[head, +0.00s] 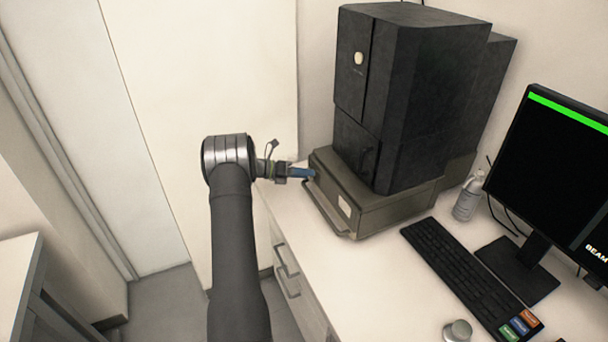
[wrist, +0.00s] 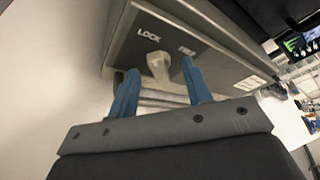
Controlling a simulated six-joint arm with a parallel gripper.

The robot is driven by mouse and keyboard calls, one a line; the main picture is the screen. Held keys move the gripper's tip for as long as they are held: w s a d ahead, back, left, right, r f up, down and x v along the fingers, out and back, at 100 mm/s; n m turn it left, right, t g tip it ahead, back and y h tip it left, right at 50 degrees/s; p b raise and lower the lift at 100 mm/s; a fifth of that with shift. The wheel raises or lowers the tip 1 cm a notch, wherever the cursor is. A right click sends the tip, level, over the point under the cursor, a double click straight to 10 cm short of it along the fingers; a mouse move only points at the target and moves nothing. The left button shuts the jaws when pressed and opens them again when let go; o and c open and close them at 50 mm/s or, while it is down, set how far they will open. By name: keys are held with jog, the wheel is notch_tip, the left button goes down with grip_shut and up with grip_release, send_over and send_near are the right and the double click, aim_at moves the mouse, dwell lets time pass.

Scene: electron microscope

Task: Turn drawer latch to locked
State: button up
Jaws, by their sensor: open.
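The drawer latch (wrist: 158,68) is a light grey lever on the dark front panel of the drawer unit (wrist: 200,28). It sits below and between the word LOCK (wrist: 148,36) and a second, blurred label at right, partly hidden by a fingertip. My gripper (wrist: 160,72) is open, with one blue finger on each side of the latch; I cannot tell whether either touches it. In the head view my gripper (head: 301,173) is at the left end of the drawer unit (head: 395,212), under the microscope. The latch is hidden there.
A bar handle (head: 325,208) runs along the drawer front. The black microscope (head: 405,90) stands on the unit. A keyboard (head: 460,270), bottle (head: 468,196), monitor (head: 560,190) and small knob (head: 458,331) are to the right. Bare desk lies in front of the unit.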

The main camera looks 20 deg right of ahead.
jog(key=v, duration=1.7)
jog(key=shift+r, duration=0.15)
jog(key=x, duration=1.7)
jog(key=shift+d+f, duration=0.1)
jog(key=shift+f, duration=0.1)
